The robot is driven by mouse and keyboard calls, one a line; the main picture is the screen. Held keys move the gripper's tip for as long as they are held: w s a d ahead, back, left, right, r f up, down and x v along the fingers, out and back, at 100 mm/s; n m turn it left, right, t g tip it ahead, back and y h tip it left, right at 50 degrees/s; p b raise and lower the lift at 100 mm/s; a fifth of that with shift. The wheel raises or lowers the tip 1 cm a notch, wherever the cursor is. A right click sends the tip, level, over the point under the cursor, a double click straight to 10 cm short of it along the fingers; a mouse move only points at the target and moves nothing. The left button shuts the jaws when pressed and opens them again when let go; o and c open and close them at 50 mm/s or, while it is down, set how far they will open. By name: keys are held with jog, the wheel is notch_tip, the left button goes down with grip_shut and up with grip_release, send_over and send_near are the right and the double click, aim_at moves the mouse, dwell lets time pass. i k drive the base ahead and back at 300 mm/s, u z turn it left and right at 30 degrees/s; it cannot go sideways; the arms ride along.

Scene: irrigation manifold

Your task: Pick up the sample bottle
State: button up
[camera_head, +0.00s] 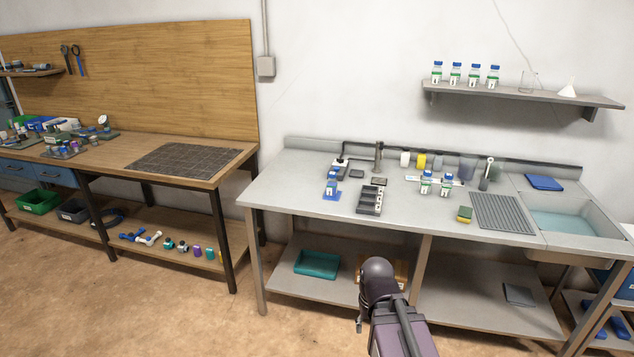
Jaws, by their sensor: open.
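Several small clear sample bottles with blue caps and white-green labels are in view; I cannot tell which one is meant. One bottle (331,184) stands upright on a blue pad at the left of the grey bench. Two more, a left one (426,184) and a right one (446,185), stand side by side near the bench's middle. Others stand in a row on the wall shelf (520,96). My arm rises at the bottom centre, in front of the bench. Only a small part of my gripper (359,324) shows beside it, low and well away from the bottles, holding nothing visible.
A wooden workbench (110,153) stands left; the floor in front is clear.

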aim_at(332, 184)
jog(key=u, duration=0.1)
jog(key=i, duration=1.65)
jog(key=z, duration=0.65)
